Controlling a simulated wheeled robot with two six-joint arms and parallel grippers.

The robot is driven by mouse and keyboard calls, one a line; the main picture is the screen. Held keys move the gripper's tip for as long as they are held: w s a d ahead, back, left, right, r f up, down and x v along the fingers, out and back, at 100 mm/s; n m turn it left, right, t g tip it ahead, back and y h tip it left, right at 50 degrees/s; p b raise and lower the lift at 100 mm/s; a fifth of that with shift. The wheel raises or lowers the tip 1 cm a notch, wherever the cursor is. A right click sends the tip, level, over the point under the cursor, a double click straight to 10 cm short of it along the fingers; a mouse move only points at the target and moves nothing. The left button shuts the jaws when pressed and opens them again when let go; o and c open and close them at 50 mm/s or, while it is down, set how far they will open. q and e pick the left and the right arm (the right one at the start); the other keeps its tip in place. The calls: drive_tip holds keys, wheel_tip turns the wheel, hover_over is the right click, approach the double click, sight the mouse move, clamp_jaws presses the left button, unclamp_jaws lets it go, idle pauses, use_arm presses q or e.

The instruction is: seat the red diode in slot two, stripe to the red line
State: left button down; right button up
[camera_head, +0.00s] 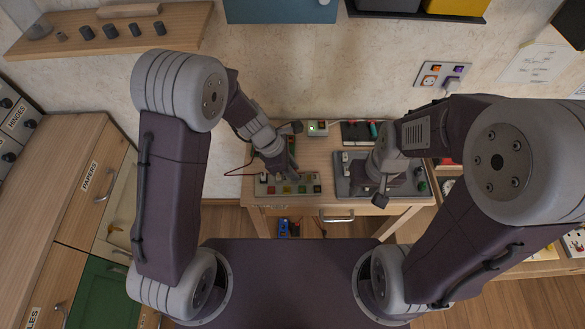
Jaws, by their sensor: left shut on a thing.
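A pale board (262,189) with several small coloured squares lies at the left front of the small wooden table. My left gripper (294,177) is over the back edge of this board, pointing down. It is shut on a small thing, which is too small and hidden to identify. I cannot make out the red diode, its stripe, the red line or the slot numbers. My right gripper (381,196) hangs over a dark grey tray (408,187) at the table's right. Its fingers are too small to tell whether they are open.
A small device with a green light (317,128) stands at the table's back. A dark case (355,133) with coloured handles is beside it. A red cable (240,170) hangs at the left edge. A wall socket plate (443,75) is behind. Wooden cabinets (60,200) stand on the left.

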use_arm(q)
drive_tip(key=shift+f+b, duration=0.55)
drive_tip(key=shift+f, duration=0.15)
drive_tip(key=c, duration=1.1)
unclamp_jaws()
drive_tip(key=shift+c, duration=0.2)
wheel_tip(320, 180, up, 5)
drive_tip(key=p, duration=0.5)
drive_tip(key=shift+r, duration=0.1)
